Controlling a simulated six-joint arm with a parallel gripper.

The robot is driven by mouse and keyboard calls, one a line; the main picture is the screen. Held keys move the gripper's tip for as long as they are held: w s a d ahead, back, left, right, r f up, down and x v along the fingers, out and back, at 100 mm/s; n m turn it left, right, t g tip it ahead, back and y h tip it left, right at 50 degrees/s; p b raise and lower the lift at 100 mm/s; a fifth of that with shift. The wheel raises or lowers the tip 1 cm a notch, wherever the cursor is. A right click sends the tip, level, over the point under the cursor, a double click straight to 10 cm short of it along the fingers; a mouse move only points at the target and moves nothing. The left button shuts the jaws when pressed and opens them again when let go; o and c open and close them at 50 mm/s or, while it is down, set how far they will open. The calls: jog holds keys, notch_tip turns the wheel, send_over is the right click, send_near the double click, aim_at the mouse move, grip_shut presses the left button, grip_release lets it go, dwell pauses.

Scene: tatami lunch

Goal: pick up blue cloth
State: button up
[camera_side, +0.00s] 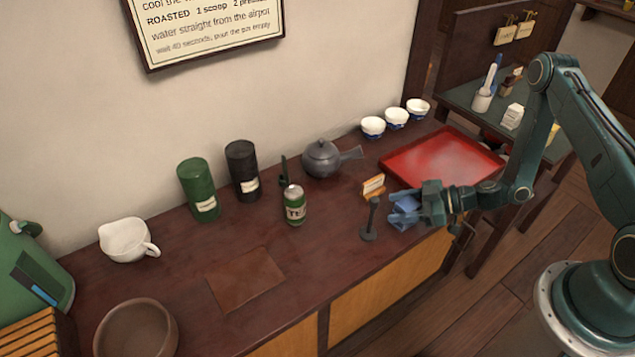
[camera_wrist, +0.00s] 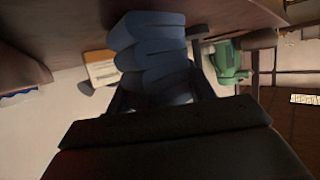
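The blue cloth (camera_side: 403,212) is a bunched, folded bundle by the front edge of the dark counter in the side view. My gripper (camera_side: 424,204) reaches in from the right and meets it. In the wrist view the cloth (camera_wrist: 150,58) fills the space between my two fingers (camera_wrist: 160,85), which press in on both sides of it. The gripper looks shut on the cloth. The cloth's far end is close to the counter surface; I cannot tell whether it touches.
A red tray (camera_side: 440,150) lies behind my gripper. The front-middle counter has a brown mat (camera_side: 245,280).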

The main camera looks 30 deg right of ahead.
jog(key=c, duration=0.4)
jog(key=shift+r, duration=0.1)
notch_tip(320, 180, up, 20)
jog(key=shift+f, duration=0.1)
dwell(1.0)
dwell(0.5)
